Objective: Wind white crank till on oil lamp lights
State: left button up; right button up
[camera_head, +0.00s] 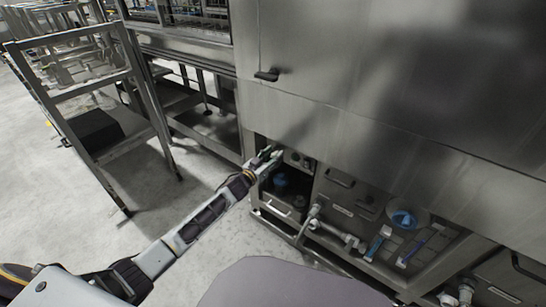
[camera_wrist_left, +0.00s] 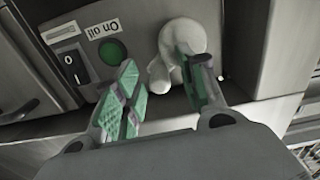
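In the left wrist view, a white crank (camera_wrist_left: 185,36) sits on a grey panel, with its rounded handle end hanging down at lower left. A round green lamp (camera_wrist_left: 113,51) labelled "On oil" is to its left; it looks dark green with no clear glow. My left gripper (camera_wrist_left: 158,62) is open, its green-padded fingers apart. One finger overlaps the crank's right side and the other is left of the handle end; I cannot tell whether they touch it. In the head view my left gripper (camera_head: 270,153) is at the low panel, hiding the crank. My right gripper is not in view.
A black rocker switch (camera_wrist_left: 72,68) is left of the lamp. The steel washer body (camera_head: 350,110) overhangs the panel. Pipes and a valve (camera_head: 314,210) are to the right. A metal rack (camera_head: 90,100) stands at left, with clear floor (camera_head: 60,200) before it.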

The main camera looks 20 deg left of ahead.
pick_arm(q)
grip_shut()
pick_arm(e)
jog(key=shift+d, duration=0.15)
pick_arm(q)
jog(key=shift+d+f+m, duration=0.1)
jog(key=shift+m, duration=0.3)
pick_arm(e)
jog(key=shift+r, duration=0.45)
pick_arm(q)
jog(key=shift+s+d+f+m+p, duration=0.1)
jog(key=shift+f+m+p, duration=0.15)
jog(key=shift+m, duration=0.35)
jog(key=shift+s+d+f+m+p, duration=0.1)
jog(key=shift+m+p, duration=0.1)
jog(key=shift+m, duration=0.4)
notch_tip(320, 180, down, 3)
jog(key=m, duration=0.8)
jog(key=shift+r, duration=0.1)
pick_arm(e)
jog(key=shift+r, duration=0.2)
